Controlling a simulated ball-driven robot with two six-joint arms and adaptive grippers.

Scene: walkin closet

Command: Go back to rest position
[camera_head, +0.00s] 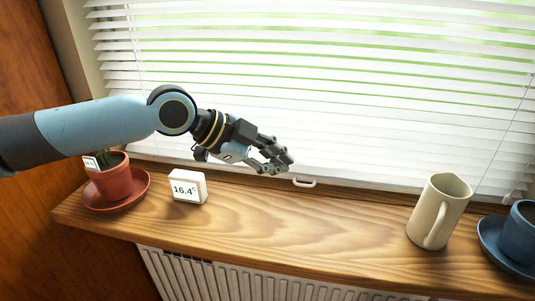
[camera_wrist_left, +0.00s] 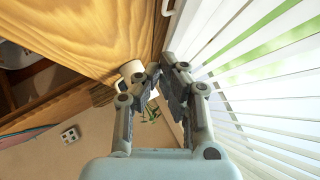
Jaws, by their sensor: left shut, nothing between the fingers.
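My left gripper (camera_head: 284,165) is above the wooden windowsill (camera_head: 270,225), close in front of the white window blinds (camera_head: 300,70). It is shut and empty, its fingers pointing right in the head view. In the left wrist view its fingers (camera_wrist_left: 157,75) come together at the tips. A cream jug (camera_wrist_left: 132,72) shows beyond the fingertips there. My left arm reaches across from the left in the head view, above the potted plant. My right gripper is in neither view.
On the sill stand a terracotta pot (camera_head: 112,180) on a saucer, a white thermometer display (camera_head: 188,187) reading 16.4, the cream jug (camera_head: 438,212) and a blue pot (camera_head: 522,232) on a blue saucer. A radiator (camera_head: 220,278) is below. The sill's middle is clear.

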